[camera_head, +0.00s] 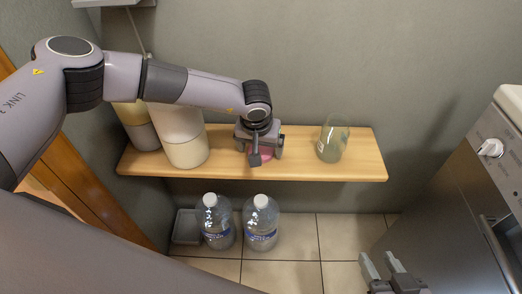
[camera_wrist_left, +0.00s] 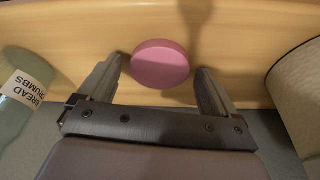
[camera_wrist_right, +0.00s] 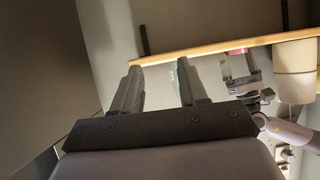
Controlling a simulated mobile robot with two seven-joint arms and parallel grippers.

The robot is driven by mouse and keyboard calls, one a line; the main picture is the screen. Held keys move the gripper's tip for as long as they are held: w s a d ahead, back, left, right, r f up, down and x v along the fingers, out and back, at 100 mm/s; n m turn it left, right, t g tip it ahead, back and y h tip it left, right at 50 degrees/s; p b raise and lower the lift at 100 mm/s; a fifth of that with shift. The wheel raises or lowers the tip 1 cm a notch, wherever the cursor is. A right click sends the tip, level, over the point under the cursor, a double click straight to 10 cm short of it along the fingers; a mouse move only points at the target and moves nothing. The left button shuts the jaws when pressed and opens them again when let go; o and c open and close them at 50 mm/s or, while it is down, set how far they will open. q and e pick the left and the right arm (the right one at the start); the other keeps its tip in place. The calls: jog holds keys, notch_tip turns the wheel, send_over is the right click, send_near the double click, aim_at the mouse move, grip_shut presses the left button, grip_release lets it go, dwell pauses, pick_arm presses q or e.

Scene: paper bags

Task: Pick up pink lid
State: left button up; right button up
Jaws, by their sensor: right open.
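The pink lid (camera_wrist_left: 160,64) is a round disc on the wooden shelf (camera_wrist_left: 60,28). In the left wrist view it lies between the spread fingers of my left gripper (camera_wrist_left: 156,80), with a gap on each side. In the head view my left gripper (camera_head: 262,156) is over the shelf and hides most of the lid (camera_head: 266,153). My left gripper is open and empty. My right gripper (camera_head: 386,268) is at the lower right in the head view, away from the shelf. It is open and empty in the right wrist view (camera_wrist_right: 157,82).
A glass jar (camera_head: 332,140) labelled bread crumbs stands right of the lid, and large canisters (camera_head: 183,135) stand left. Two water bottles (camera_head: 261,222) and a grey bin (camera_head: 186,227) are on the floor below. An appliance (camera_head: 460,200) is at right.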

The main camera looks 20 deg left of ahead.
pick_arm(q)
jog(key=c, duration=0.8)
jog(key=shift+r, duration=0.35)
notch_tip(320, 180, up, 19)
jog(key=p, duration=0.4)
jog(key=shift+r, duration=0.2)
pick_arm(e)
jog(key=d, duration=0.1)
jog(key=s+d+f+h, duration=0.1)
jog(key=shift+d+f+m+g, duration=0.15)
jog(key=shift+d+m+g, duration=0.2)
jog(key=shift+m+g, duration=0.05)
